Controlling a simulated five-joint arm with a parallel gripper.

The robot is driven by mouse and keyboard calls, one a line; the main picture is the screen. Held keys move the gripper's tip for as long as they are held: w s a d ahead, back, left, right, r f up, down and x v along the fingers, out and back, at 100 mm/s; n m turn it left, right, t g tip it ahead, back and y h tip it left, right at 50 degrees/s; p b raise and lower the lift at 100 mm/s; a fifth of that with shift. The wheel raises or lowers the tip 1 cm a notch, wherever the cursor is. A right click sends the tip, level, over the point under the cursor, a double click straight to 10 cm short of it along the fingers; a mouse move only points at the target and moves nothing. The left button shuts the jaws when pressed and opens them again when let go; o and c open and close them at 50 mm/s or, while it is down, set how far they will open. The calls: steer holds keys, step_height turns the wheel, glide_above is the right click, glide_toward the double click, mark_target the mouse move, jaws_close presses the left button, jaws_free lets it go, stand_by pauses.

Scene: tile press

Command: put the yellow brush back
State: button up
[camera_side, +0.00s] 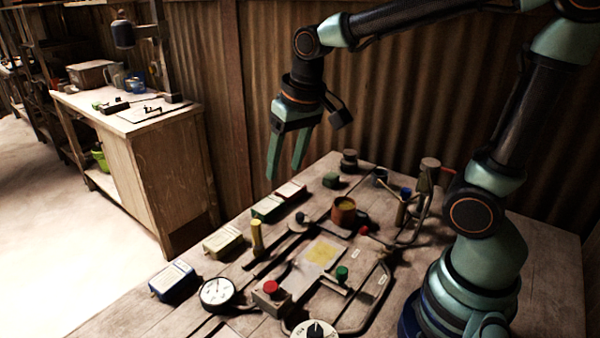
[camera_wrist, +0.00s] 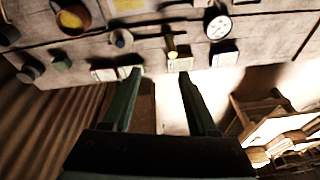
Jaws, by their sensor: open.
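No thing can be made out for certain as the yellow brush. A short yellow upright piece (camera_side: 256,237) stands near the table's left edge, by a dark slot; it also shows in the wrist view (camera_wrist: 172,50). An orange-brown pot (camera_side: 344,215) with yellow inside stands mid-table; it shows at the top left of the wrist view (camera_wrist: 73,17). My gripper (camera_side: 285,178) is open and empty, pointing down, above and beyond the table's far left edge. In the wrist view its two fingers (camera_wrist: 160,78) are spread apart with nothing between them.
The work table (camera_side: 120,318) carries a gauge (camera_side: 217,292), a red button box (camera_side: 271,298), a white dial (camera_side: 315,330), a green knob (camera_side: 342,273) and a yellow sheet (camera_side: 322,253). Several small boxes line its left edge. Bent pipes (camera_side: 415,228) stand at right. Corrugated wall behind.

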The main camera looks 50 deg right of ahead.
steer(key=s+d+r+n+t, duration=0.2)
steer(key=s, duration=0.4)
steer(key=shift+t, duration=0.3)
